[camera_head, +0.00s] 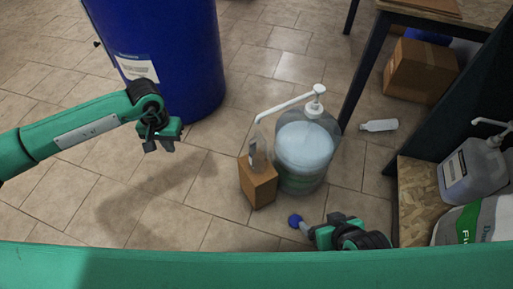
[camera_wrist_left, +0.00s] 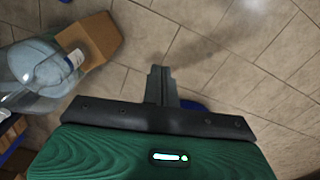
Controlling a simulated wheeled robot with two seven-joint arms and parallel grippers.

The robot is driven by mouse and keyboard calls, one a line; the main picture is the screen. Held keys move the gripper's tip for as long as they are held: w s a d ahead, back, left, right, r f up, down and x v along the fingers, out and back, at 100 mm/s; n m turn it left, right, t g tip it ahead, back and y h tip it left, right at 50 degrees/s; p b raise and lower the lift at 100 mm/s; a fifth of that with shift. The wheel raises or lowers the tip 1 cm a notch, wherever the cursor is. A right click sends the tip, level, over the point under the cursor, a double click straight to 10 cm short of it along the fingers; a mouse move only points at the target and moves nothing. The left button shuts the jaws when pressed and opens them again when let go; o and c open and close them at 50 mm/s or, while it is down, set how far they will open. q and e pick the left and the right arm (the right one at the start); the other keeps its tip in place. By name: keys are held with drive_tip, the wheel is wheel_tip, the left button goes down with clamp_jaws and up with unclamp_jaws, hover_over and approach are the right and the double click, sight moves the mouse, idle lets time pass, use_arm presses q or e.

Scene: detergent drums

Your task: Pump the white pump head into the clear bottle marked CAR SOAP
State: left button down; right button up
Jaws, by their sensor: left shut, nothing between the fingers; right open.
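The white pump head (camera_head: 314,106) stands on top of a large clear jug (camera_head: 302,165) with pale bluish liquid. Its long spout points left, its end over a small clear bottle (camera_head: 258,153) on a cardboard box (camera_head: 259,183). The bottle's label is too small to read. My left gripper (camera_head: 163,146) is in the air left of the box, apart from bottle and pump. Its fingers (camera_wrist_left: 160,87) are together and empty. My right gripper (camera_head: 314,229) is low in front of the jug, open, close to a small blue round thing (camera_head: 295,221).
A big blue drum (camera_head: 170,50) stands behind my left gripper. At the right are a table leg (camera_head: 360,75), a white bottle lying on the floor (camera_head: 379,125), a cardboard carton (camera_head: 420,70) and another pump jug (camera_head: 474,170). Tiled floor is clear left of the box.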

use_arm(q)
wheel_tip(320, 180, up, 6)
drive_tip(key=p, duration=0.2)
drive_tip(key=shift+r+p, duration=0.25)
drive_tip(key=shift+p, duration=0.15)
idle(0.4)
wheel_tip(320, 180, up, 6)
drive_tip(key=shift+p, duration=1.2)
